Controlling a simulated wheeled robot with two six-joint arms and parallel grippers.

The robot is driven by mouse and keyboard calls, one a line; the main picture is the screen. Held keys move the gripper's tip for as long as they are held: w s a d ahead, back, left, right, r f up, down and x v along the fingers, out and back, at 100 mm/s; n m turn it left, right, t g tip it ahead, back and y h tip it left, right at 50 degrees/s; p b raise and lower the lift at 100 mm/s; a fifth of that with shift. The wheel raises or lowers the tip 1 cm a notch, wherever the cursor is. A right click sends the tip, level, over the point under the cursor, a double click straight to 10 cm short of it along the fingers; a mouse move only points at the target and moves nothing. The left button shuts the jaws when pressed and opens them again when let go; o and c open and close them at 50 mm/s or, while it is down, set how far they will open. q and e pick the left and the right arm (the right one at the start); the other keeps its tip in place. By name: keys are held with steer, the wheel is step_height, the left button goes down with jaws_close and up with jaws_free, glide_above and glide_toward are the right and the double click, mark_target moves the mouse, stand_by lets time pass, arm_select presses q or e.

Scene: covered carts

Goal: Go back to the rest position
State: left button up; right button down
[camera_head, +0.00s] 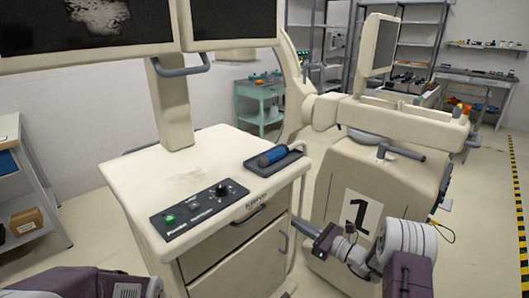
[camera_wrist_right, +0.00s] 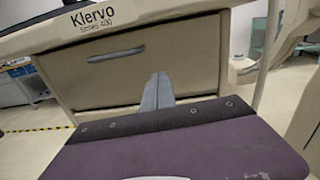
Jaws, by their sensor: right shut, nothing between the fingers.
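My right gripper (camera_head: 303,225) is in front of the cream cart (camera_head: 215,160), beside the right edge of its drawer front. In the right wrist view its two grey fingers (camera_wrist_right: 158,92) are together and empty, pointing at the drawer front (camera_wrist_right: 105,65) with its grey handle. The fingers look apart from the cart, though the exact gap is hard to tell. Part of my left arm (camera_head: 75,284) shows at the bottom left of the head view. My left gripper is outside the picture.
A second cream machine marked 1 (camera_head: 340,190) stands close to my right gripper. Shelves (camera_head: 14,190) stand at left. Open floor (camera_head: 490,200) lies at right.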

steer(key=s+a+r+n+g+y, duration=0.3)
steer(key=s+a+r+n+g, duration=0.25)
steer(key=a+r, duration=0.4)
steer(key=s+a+f+n+g+h, duration=0.35)
steer(key=s+a+n+g, duration=0.35)
steer(key=s, duration=0.7)
steer(key=s+d+f+n+g+h, duration=0.1)
steer(key=s+d+f+n+h, duration=0.15)
steer(key=s+f, duration=0.2)
steer(key=s+d+f+n+g+h, duration=0.1)
steer(key=s+d+f+n+h, duration=0.15)
steer(key=s, duration=0.25)
steer(key=d+f+n+t+h, duration=0.1)
steer(key=d+f+n+h, duration=0.2)
steer(key=d+n, duration=0.25)
steer(key=d+f+n+t+h, duration=0.2)
steer(key=d+f+n+h, duration=0.15)
steer(key=d, duration=0.35)
step_height(320, 180, up, 19)
steer(key=p, duration=1.7)
steer(key=shift+s+a+p, duration=0.15)
steer(key=shift+a+p, duration=0.05)
steer(key=shift+p, duration=0.2)
